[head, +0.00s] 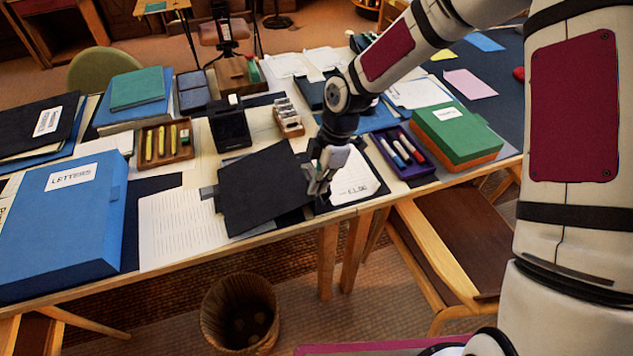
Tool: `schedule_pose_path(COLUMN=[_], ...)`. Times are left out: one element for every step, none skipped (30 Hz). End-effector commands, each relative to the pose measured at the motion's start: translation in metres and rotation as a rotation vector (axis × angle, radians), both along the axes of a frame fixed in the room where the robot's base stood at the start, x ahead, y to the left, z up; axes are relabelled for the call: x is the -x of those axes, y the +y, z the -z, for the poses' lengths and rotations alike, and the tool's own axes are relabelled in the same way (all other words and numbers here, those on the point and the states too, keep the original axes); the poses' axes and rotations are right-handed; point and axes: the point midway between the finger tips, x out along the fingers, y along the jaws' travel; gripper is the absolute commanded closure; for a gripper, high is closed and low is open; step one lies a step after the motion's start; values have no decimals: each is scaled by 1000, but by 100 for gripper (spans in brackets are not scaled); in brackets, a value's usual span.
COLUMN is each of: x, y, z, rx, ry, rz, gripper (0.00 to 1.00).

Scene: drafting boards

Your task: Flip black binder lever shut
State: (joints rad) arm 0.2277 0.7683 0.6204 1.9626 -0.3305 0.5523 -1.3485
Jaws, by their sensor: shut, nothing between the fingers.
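A black binder lies near the front edge of the table in the head view. Its black cover panel (262,188) is on the left, and a white sheet with dark lettering (355,180) lies just right of my gripper. My gripper (316,190) is shut and empty, pointing down at the right edge of the black panel. I cannot tell whether it touches the binder. The lever cannot be made out; the gripper covers that area.
A purple tray of markers (405,152) and a green-and-orange box (455,133) stand to the right. A lined sheet (180,222) and a blue LETTERS box (62,225) lie left. A black stand (230,125) and small rack (287,117) are behind. A wicker basket (240,312) is below.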

Motion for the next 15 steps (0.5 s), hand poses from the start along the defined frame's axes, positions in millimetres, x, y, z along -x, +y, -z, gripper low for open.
schedule_pose_path(x=[0, 0, 0, 0, 0, 0, -1, -1, -1, -1, -1, -2, -2, -2, -2], y=[0, 0, 0, -1, -1, -2, -3, -4, -4, -4, -5, -5, -5, -5, -6], z=[0, 0, 0, 0, 0, 0, 0, 0, 0, -1, -1, -1, -1, -1, -1], rx=[0, -1, -3, -6, -8, -15, -20, -27, -36, -41, -45, -47, -50, -54, -59], ry=[0, 0, 1, 2, 3, 5, 8, 11, 12, 14, 15, 16, 17, 18, 20], rz=[0, 0, 0, 1, 1, 1, 3, 4, 3, 2, 1, 1, 1, 1, 1], gripper=[100, 100, 100, 100, 100, 100, 100, 100, 100, 100, 100, 100, 100, 100, 100])
